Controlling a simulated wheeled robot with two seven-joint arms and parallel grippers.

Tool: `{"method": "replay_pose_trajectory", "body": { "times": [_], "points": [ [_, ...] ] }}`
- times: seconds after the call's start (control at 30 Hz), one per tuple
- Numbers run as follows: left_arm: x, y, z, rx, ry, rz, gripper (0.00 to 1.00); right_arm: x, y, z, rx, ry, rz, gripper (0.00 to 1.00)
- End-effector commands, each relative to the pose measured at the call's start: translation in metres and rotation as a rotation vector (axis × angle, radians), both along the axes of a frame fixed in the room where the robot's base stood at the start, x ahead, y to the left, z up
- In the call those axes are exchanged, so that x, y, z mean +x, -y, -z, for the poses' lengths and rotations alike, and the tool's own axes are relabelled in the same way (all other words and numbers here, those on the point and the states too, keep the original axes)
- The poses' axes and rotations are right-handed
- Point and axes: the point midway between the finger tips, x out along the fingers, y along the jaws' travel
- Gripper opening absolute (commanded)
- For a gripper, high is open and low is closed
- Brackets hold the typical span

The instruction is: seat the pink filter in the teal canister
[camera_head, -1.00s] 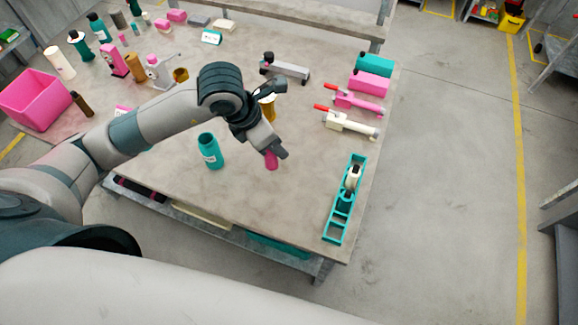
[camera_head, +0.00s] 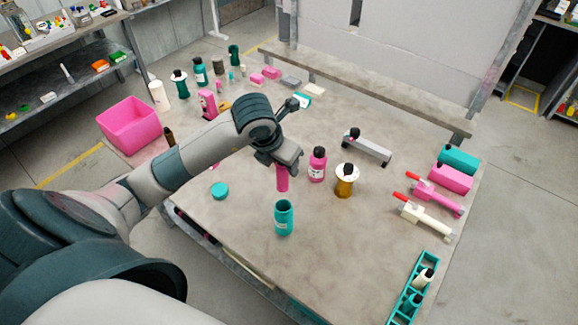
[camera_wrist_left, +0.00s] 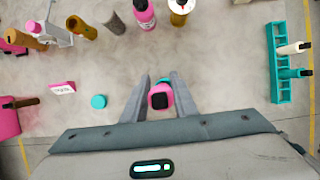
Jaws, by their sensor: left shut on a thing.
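My left gripper (camera_head: 284,160) is shut on the pink filter (camera_head: 282,180) and holds it hanging roughly upright. In the left wrist view the pink filter (camera_wrist_left: 159,98), with a dark square centre, sits between the two fingers of the gripper (camera_wrist_left: 160,88). The teal canister (camera_head: 284,220) stands upright and open-topped on the table. The filter's lower end appears just above the canister's mouth and apart from it. In the wrist view the filter hides most of the canister, with a teal edge (camera_wrist_left: 164,83) showing. My right gripper is not in view.
A teal lid (camera_head: 219,190) lies left of the canister. A pink bottle (camera_head: 318,165) and an amber container with a white collar (camera_head: 346,180) stand behind and right. A teal rack (camera_head: 408,295) is at the right front. The table just right of the canister is clear.

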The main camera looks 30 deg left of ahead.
Motion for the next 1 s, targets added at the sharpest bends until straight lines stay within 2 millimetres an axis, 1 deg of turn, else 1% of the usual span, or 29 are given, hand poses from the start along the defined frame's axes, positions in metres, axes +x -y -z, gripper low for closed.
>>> {"method": "replay_pose_trajectory", "body": {
  "times": [0.27, 0.47, 0.77, 1.0],
  "points": [
    [0.000, 0.000, 0.001, 0.000, 0.000, 0.002, 0.04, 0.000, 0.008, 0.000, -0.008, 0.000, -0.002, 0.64],
    [0.000, 0.001, 0.008, -0.001, -0.001, 0.003, 0.04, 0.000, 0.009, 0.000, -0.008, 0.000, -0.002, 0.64],
    [-0.001, 0.001, 0.033, -0.001, -0.003, 0.002, 0.04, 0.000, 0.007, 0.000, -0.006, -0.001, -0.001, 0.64],
    [-0.001, 0.001, 0.057, 0.000, -0.002, 0.001, 0.04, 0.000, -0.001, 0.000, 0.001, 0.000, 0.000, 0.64]
  ]
}}
